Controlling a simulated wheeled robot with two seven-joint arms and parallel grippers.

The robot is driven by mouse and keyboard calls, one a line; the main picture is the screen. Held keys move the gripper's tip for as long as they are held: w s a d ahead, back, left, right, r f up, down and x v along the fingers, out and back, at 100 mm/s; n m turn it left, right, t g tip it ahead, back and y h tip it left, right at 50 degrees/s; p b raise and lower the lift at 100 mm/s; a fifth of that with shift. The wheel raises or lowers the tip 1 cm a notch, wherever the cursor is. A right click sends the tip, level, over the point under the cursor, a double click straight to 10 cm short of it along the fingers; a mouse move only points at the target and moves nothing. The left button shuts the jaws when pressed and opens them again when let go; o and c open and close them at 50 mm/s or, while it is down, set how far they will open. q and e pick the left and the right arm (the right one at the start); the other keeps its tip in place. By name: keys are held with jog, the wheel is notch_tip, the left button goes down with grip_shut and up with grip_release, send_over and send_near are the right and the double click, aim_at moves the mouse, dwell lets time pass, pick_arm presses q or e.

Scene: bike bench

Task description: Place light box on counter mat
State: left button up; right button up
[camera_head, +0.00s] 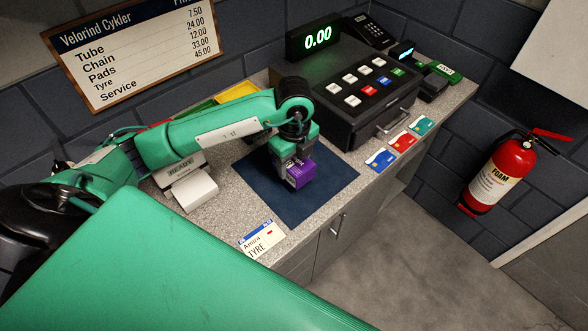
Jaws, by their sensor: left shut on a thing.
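A small purple light box (302,174) is in my left gripper (292,168), which is shut on it. The box has a dark label on its side. The gripper comes down from above, and the box is over the dark blue counter mat (303,205). I cannot tell whether the box touches the mat or hangs just above it. My left arm hides part of the mat's back edge. My right gripper is not in view.
A black cash register (350,100) with coloured keys stands behind the mat to the right. Several cards (401,143) lie to the right. A white card (262,238) lies at the counter's front edge. A small printer (190,186) stands left. The mat's front part is clear.

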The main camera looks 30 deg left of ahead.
pick_arm(q)
notch_tip(320, 180, down, 4)
jog(key=shift+r+p, duration=0.2)
jog(key=shift+p, duration=0.25)
jog(key=shift+f, duration=0.4)
jog(key=shift+f, duration=0.1)
jog(key=o, duration=1)
jog(key=shift+o, duration=0.2)
